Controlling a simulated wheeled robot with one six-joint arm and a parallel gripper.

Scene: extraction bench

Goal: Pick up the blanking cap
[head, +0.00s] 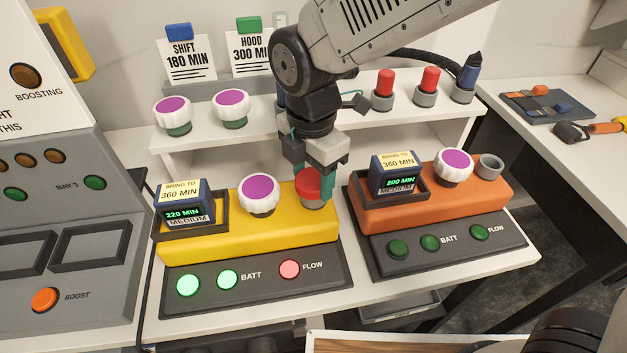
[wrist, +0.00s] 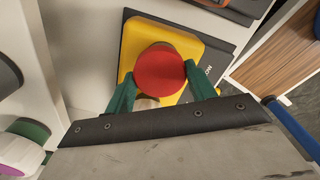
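A red blanking cap (head: 309,183) sits at the right end of the yellow unit (head: 290,228), upright over a pale socket. My gripper (head: 314,178) is down over it from above, with teal fingers on either side. In the wrist view the round red top of the cap (wrist: 160,70) lies between the two fingertips (wrist: 160,72). The fingers are very near its sides or touching them; I cannot tell whether they grip it. Two more red caps, a left one (head: 384,82) and a right one (head: 429,77), stand in grey holders on the back shelf.
A white-and-purple filter (head: 258,194) stands close left of my gripper. The orange unit (head: 425,201) is to the right, with a battery pack (head: 395,176), another filter (head: 454,166) and an empty-looking grey socket (head: 489,166). More filters stand on the shelf (head: 190,138).

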